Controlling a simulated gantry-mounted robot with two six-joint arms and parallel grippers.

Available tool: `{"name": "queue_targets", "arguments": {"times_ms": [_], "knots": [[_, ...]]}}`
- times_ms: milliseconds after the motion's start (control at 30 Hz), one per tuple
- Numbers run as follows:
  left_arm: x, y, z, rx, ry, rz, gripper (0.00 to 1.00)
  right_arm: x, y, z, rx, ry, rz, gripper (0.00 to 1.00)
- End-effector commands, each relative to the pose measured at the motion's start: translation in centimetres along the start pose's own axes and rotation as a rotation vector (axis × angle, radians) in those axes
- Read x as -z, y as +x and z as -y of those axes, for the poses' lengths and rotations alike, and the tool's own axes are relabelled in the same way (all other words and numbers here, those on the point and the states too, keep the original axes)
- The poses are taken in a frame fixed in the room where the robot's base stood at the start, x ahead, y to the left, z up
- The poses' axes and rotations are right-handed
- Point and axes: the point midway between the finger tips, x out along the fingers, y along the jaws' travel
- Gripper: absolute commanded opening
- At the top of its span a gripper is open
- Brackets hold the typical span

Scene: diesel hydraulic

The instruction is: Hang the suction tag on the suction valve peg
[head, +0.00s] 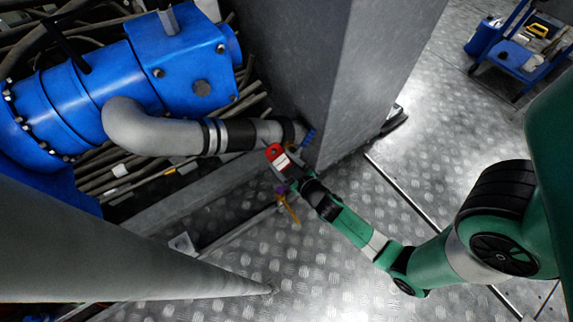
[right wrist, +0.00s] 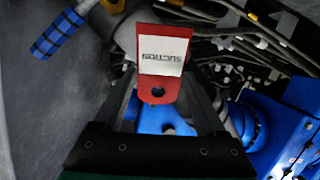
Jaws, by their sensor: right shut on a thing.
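The red suction tag (head: 276,154) has a white label and is held at the tip of my right gripper (head: 288,173). In the right wrist view the tag (right wrist: 158,92) stands out between the fingers of the right gripper (right wrist: 165,100), its hole near the gripper end and its lettering upside down. A blue-handled valve lever (head: 308,137) is just beyond the tag, by the pipe end; the handle also shows in the right wrist view (right wrist: 58,34), up and left of the tag. I cannot make out the peg. My left gripper is not in view.
A grey elbow pipe (head: 150,130) runs from the blue machine (head: 130,75) toward the valve. A tall grey column (head: 335,70) stands close beside the gripper. A purple and yellow part (head: 287,204) lies below it. A blue cart (head: 520,55) is far right.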

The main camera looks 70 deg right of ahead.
Motion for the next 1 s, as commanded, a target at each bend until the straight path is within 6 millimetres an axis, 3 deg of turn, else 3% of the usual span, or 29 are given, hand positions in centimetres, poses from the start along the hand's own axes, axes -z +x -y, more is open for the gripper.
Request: {"name": "queue_targets", "arguments": {"times_ms": [333, 500, 1000], "knots": [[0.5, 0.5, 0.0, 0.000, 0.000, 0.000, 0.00, 0.6, 2.4, -0.2, -0.001, 0.000, -0.001, 0.12], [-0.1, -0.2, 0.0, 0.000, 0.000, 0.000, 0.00, 0.0, 3.4, -0.1, -0.001, 0.000, -0.001, 0.12], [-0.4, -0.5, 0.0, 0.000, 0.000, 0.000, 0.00, -0.3, 3.9, -0.1, 0.000, -0.001, 0.000, 0.12]]}}
